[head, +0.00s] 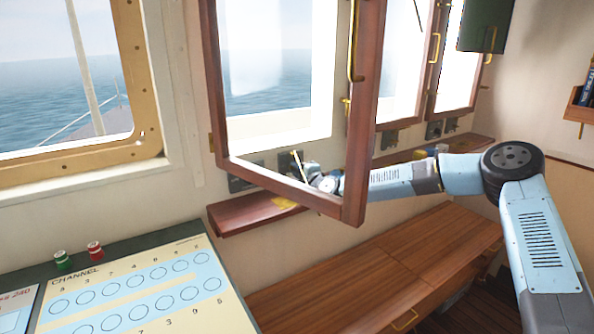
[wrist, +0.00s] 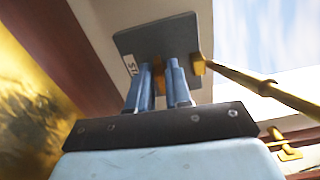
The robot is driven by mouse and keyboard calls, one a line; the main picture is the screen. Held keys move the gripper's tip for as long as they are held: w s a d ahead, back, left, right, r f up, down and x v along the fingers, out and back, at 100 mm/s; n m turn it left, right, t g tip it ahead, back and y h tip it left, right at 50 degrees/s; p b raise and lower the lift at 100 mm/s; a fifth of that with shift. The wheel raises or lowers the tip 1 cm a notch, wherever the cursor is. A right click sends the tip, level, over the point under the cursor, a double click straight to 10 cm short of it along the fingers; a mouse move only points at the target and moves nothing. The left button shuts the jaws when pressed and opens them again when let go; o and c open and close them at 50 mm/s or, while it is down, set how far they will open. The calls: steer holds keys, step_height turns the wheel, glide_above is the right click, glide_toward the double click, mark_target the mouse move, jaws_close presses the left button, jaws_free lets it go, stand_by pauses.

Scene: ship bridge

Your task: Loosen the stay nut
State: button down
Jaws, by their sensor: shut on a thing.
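A brass stay rod (wrist: 240,80) runs from a brass fitting (wrist: 197,64) at the plate's right edge. My gripper (wrist: 160,66) points at the plate with its two blue fingers close together. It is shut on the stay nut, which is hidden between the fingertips. In the head view my gripper (head: 314,172) is low behind the open window frame, beside the upright stay rod (head: 297,164).
The open wooden window sash (head: 362,130) stands between the head camera and my gripper. A wooden shelf (head: 240,212) runs below the plates. A wooden bench (head: 340,275) and a channel panel (head: 130,295) are in front. Another brass latch (wrist: 285,145) shows at lower right.

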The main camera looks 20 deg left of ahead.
steer(key=shift+s+a+f+n, duration=0.15)
steer(key=shift+f+n, duration=0.15)
steer(key=shift+n, duration=0.2)
steer(key=c, duration=1.1)
jaws_free()
steer(key=shift+r, duration=0.1)
steer(key=shift+d, duration=0.2)
steer(key=shift+s+d, duration=0.15)
steer(key=shift+d, duration=0.05)
steer(key=v, duration=1.3)
